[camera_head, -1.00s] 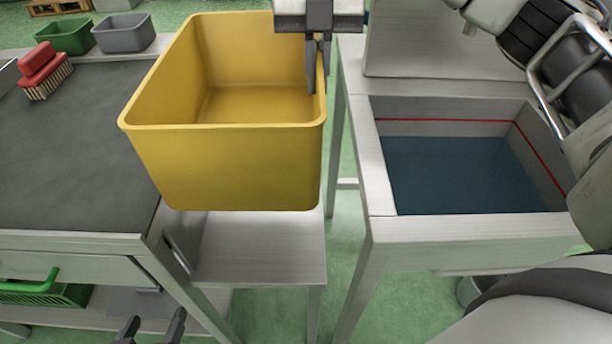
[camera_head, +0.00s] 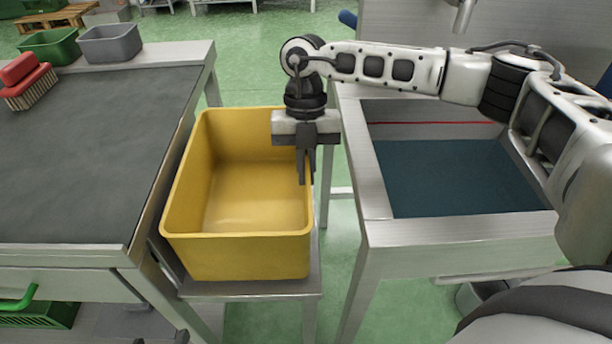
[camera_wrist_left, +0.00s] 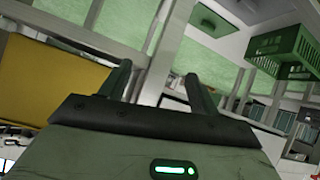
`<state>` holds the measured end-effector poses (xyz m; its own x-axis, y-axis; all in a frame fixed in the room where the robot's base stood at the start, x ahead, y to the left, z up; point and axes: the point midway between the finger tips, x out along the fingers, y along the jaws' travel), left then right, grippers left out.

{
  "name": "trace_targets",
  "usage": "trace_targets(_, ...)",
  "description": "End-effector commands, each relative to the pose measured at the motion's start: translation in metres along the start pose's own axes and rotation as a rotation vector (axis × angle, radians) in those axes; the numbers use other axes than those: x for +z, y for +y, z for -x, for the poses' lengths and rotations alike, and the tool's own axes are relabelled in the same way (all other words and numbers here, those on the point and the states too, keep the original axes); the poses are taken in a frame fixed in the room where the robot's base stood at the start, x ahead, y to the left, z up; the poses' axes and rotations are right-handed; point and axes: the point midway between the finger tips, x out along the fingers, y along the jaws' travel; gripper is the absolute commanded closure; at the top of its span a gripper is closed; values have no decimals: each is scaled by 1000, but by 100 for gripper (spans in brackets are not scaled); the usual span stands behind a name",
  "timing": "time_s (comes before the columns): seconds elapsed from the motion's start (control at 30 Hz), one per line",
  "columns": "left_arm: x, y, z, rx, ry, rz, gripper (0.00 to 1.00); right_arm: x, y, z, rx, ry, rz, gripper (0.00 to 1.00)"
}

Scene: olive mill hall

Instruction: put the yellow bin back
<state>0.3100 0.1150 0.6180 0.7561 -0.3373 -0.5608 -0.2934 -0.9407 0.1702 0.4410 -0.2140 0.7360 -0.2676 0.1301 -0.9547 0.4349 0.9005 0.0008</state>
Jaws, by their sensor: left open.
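The yellow bin (camera_head: 237,257) is upright and empty over the low metal stand (camera_head: 250,289) between the two tables. Its base appears to rest on the stand, though the contact is not clearly visible. My right gripper (camera_head: 305,178), on the arm from the right, points down at the bin's right wall and is shut on its rim. My left gripper barely shows at the bottom edge of the head view (camera_head: 160,340). In the left wrist view its fingers (camera_wrist_left: 158,83) are apart with nothing between them. The bin's yellow side (camera_wrist_left: 55,85) shows at left there.
A dark-topped table (camera_head: 80,160) stands left, holding a red brush (camera_head: 28,80), a green bin (camera_head: 48,47) and a grey bin (camera_head: 110,44). A metal basin table (camera_head: 460,238) with a dark blue inside stands right. A green crate (camera_wrist_left: 285,55) shows in the left wrist view.

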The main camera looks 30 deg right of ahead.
Motion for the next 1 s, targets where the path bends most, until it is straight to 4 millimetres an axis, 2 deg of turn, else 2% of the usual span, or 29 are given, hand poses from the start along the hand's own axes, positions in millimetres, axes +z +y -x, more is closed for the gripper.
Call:
trace_targets(0.03,2,0,-3,3,-3,-1,38,3,0,-10,1,1,1,100)
trace_targets(0.1,3,0,-5,5,-7,-2,38,4,1,-15,2,0,3,100)
trace_targets(0.43,5,0,-8,7,-14,-2,38,5,1,-18,3,-1,3,100)
trace_targets(0.47,5,0,-9,7,-15,-2,38,6,0,-18,1,0,2,94)
trace_targets(0.53,5,0,-8,7,-15,-2,38,5,0,-18,1,0,2,75)
trace_targets(0.83,4,1,-7,7,-12,2,38,5,0,-16,1,-1,2,75)
trace_targets(1.0,-2,2,-4,5,1,2,38,5,1,2,2,-3,1,75)
